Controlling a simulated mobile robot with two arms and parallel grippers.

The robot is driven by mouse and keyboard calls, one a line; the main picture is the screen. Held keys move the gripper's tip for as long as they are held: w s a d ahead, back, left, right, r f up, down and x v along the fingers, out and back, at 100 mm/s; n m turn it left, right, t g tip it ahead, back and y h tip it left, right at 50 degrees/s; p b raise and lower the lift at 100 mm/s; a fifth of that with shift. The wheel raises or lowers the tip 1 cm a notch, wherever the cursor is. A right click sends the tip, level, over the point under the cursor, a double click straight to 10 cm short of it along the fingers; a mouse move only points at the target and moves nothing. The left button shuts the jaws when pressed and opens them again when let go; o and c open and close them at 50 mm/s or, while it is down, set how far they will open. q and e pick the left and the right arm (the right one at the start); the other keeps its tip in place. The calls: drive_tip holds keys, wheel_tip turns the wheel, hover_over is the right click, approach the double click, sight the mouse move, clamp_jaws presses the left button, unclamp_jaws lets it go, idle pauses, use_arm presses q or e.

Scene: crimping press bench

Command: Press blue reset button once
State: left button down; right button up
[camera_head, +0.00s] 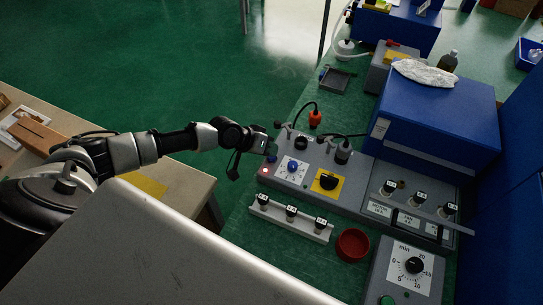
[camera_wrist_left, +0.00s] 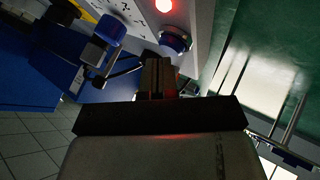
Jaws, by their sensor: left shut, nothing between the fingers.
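The blue reset button (camera_wrist_left: 175,42) sits in a round collar on the light panel in the left wrist view, just beyond my fingertips. In the head view the blue button (camera_head: 272,158) shows at the panel's left corner, right by the gripper. My left gripper (camera_head: 267,149) is shut and empty, reaching in from the left. In the left wrist view its closed fingers (camera_wrist_left: 158,72) point at the button and overlap its lower edge. I cannot tell whether they touch it. My right gripper is not in view.
A red lit lamp (camera_wrist_left: 164,5) is beside the button. A blue dial knob (camera_head: 292,167) and a yellow-backed black switch (camera_head: 327,181) are to the right on the panel. A plug with an orange part (camera_head: 315,118) stands behind. A red dish (camera_head: 352,244) lies in front.

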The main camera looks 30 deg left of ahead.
use_arm(q)
drive_tip(key=shift+f, duration=0.25)
drive_tip(key=shift+r, duration=0.1)
idle(0.3)
drive_tip(key=shift+r+p, duration=0.6)
drive_tip(key=shift+r, duration=0.15)
wheel_tip(320, 180, up, 5)
drive_tip(key=p, duration=0.4)
drive_tip(key=shift+r, duration=0.1)
idle(0.7)
